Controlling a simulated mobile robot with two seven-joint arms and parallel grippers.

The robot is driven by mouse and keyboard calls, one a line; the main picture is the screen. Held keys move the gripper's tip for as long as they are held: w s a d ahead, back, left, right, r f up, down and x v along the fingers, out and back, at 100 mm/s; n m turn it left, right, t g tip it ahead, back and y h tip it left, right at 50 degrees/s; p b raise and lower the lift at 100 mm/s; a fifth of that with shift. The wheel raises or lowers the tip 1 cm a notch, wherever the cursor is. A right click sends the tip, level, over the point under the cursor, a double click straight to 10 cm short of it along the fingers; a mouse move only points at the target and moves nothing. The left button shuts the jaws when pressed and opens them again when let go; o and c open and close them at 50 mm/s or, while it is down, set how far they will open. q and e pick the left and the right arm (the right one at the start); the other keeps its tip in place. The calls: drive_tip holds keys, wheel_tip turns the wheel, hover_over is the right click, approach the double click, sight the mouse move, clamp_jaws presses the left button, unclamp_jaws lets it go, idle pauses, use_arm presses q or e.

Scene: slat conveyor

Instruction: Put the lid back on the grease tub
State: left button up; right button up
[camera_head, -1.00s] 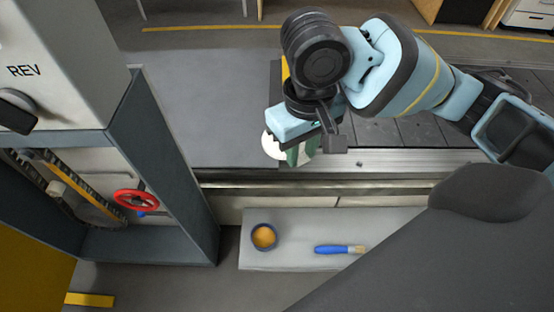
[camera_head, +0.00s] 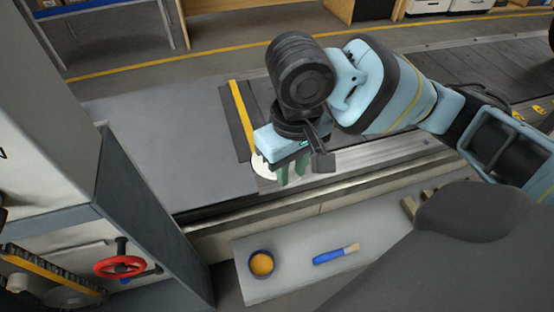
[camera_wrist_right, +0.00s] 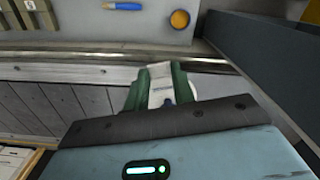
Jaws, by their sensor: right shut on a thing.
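The grease tub (camera_head: 261,264) is a small, dark blue round pot, open on top with orange grease inside. It stands on the left part of a pale shelf in front of the conveyor, and shows at the top of the right wrist view (camera_wrist_right: 180,19). The lid (camera_head: 262,168) is a white disc, partly hidden by my right gripper (camera_head: 292,174). That gripper's green fingers are shut on the lid, above the conveyor's near edge, beyond the tub and apart from it. The lid shows pale between the fingers in the right wrist view (camera_wrist_right: 160,93). My left gripper is not in view.
A blue-handled brush (camera_head: 332,256) lies on the shelf (camera_head: 290,285) right of the tub. A grey cabinet with a red handwheel (camera_head: 120,266) stands at the left. The conveyor's metal edge (camera_head: 340,174) runs between gripper and shelf.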

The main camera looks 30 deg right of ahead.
sight(263, 171)
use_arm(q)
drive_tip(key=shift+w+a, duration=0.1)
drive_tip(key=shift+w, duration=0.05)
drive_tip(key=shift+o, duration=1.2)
use_arm(e)
drive_tip(key=shift+w+a+f, duration=0.25)
drive_tip(key=shift+n, duration=0.9)
drive_tip(key=w+a+f+p, duration=0.1)
drive_tip(key=f, duration=0.1)
drive_tip(key=w+a+f, duration=0.1)
drive_tip(key=f, duration=0.1)
drive_tip(key=w+f+p, duration=0.1)
drive_tip(key=shift+w+a+f+p, duration=0.3)
drive_tip(key=shift+w+a+f, duration=0.1)
use_arm(q)
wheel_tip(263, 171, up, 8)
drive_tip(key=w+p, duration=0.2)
drive_tip(key=p, duration=0.3)
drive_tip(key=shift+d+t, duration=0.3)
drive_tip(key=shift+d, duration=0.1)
use_arm(e)
drive_tip(key=s+f+n, duration=0.3)
drive_tip(key=f, duration=0.9)
drive_tip(key=s+a+f+n, duration=0.1)
drive_tip(key=s+f+n, duration=0.2)
drive_tip(key=f, duration=0.9)
drive_tip(key=shift+s+f+n, duration=0.25)
drive_tip(key=shift+s+n, duration=0.05)
drive_tip(key=shift+s, duration=0.2)
